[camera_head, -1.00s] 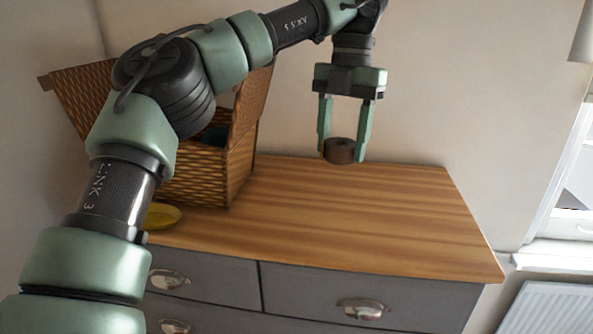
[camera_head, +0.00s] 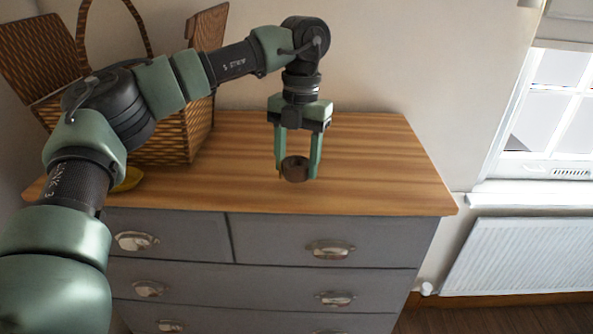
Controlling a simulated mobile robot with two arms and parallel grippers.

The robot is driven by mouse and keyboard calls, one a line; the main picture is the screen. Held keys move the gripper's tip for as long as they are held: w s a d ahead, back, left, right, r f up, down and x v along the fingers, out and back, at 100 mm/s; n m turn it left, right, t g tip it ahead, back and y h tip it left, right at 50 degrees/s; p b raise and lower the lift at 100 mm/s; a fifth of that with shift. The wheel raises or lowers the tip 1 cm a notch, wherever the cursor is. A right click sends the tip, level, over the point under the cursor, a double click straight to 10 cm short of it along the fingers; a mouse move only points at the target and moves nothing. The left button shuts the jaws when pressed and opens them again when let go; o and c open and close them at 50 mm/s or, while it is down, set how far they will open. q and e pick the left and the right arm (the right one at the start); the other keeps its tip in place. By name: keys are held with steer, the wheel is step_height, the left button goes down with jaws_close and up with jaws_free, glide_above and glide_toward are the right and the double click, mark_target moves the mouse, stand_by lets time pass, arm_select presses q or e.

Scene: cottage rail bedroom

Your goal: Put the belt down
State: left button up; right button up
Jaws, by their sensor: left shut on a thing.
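The belt (camera_head: 295,170) is a small brown coil. It sits between the two green fingers of my left gripper (camera_head: 296,173), which is shut on it. The gripper points down over the wooden top of the grey dresser (camera_head: 365,160), right of its middle. I cannot tell whether the belt touches the top or hangs just above it. My right gripper is not in view.
A wicker basket (camera_head: 200,125) with raised lids and a handle stands on the dresser's left, partly behind my left arm. A yellow dish (camera_head: 128,179) lies in front of it. The dresser top right of the gripper is clear. A radiator (camera_head: 525,255) is at the right.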

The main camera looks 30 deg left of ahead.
mark_target(297, 175)
arm_select(q)
steer(key=f, duration=0.2)
steer(key=f+p, duration=0.1)
steer(key=shift+w+f, duration=0.35)
steer(key=shift+f, duration=0.05)
steer(key=shift+s, duration=0.2)
steer(key=o, duration=1.5)
steer(key=shift+w+f, duration=0.1)
